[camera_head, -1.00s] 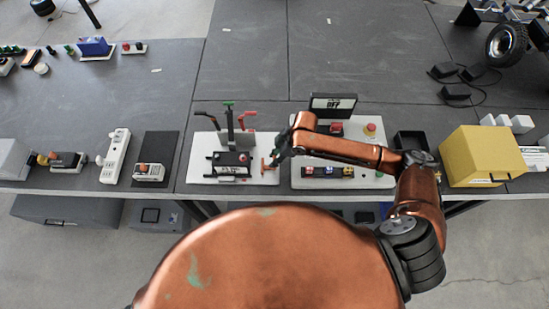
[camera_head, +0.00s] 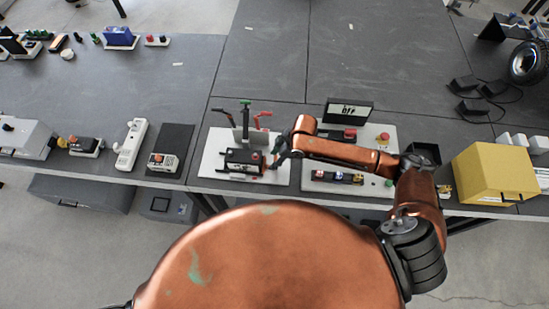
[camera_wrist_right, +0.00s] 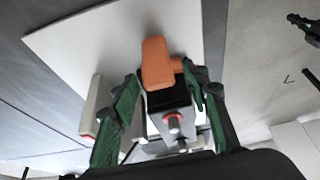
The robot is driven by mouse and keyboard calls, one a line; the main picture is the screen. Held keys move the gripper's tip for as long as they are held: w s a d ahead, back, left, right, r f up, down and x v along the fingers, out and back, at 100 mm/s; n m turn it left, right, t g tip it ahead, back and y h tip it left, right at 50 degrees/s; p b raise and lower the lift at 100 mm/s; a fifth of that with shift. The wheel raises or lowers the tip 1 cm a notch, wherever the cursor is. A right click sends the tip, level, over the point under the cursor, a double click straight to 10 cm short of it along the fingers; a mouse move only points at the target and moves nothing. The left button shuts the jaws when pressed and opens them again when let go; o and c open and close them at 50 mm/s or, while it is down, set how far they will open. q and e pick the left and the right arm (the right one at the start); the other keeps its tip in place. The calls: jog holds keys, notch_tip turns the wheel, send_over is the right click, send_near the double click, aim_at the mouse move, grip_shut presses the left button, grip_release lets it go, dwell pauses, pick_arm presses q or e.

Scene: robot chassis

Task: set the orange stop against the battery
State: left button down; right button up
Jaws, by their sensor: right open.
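The black battery (camera_head: 243,161) sits on a white board left of my right gripper (camera_head: 274,166). In the right wrist view, the orange stop (camera_wrist_right: 157,62) is a rounded upright block beside a black body (camera_wrist_right: 168,98), which seems to be the battery. I cannot tell whether they touch. My right gripper's green fingers (camera_wrist_right: 160,105) are open, one on each side of the stop and black body, with no clear grip on either. In the head view the gripper largely hides the stop. My left gripper is out of view.
The white board (camera_head: 213,163) also carries a stand with black, green and red levers (camera_head: 245,118). A second board with a small display (camera_head: 348,110) lies under my right forearm. A yellow box (camera_head: 492,172) stands farther right.

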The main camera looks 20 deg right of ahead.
jog(key=shift+d+r, duration=0.1)
jog(key=shift+r, duration=0.05)
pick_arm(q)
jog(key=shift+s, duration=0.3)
pick_arm(e)
jog(key=v, duration=1.1)
jog(key=shift+r, duration=0.3)
jog(key=shift+s+d, duration=0.15)
